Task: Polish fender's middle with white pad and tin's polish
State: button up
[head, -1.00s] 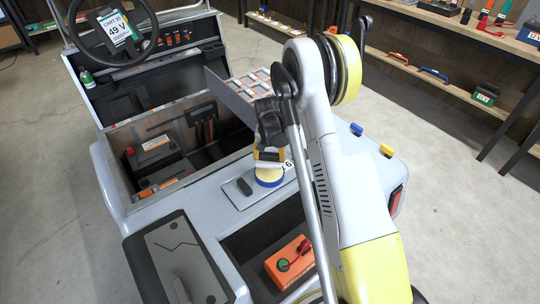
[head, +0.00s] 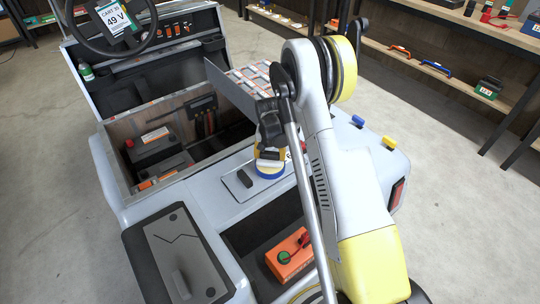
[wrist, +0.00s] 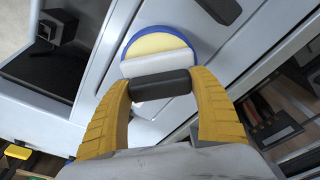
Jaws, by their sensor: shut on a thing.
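My gripper (head: 268,150) is shut on the dark handle (wrist: 163,85) of the white pad (wrist: 158,65), low over the cart's pale rear deck. The round blue tin (head: 270,172) sits on a raised plate on that deck, and its yellow polish (wrist: 155,46) shows in the wrist view. The white pad lies over the near part of the tin; I cannot tell whether it touches the polish. A second, dark pad (head: 244,178) lies on the plate left of the tin. The fender's middle cannot be made out clearly; my arm covers part of the right side.
An open bay with dark batteries (head: 158,150) lies left of the plate, beside a tilted panel (head: 232,92). An orange box (head: 290,252) sits in a recess nearer me. Blue (head: 357,120) and yellow (head: 389,142) blocks stand on the right side. Shelves line the back right.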

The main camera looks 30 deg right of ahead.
aim_at(270, 151)
jog(key=shift+f+b, duration=0.6)
jog(key=shift+b, duration=0.05)
dwell(1.8)
jog(key=shift+r, duration=0.1)
jog(key=shift+r+p, duration=1.85)
jog(key=shift+r, duration=1.65)
jog(key=s+a+r+n, duration=0.3)
jog(key=s+a+r, duration=0.2)
jog(key=s, duration=0.3)
jog(key=s+a+r+n+y, duration=0.1)
jog(key=s+a+r+n, duration=0.2)
jog(key=s+a+r, duration=0.3)
jog(key=shift+s+a+n, duration=0.3)
jog(key=shift+s+a, duration=0.8)
jog(key=shift+s, duration=0.05)
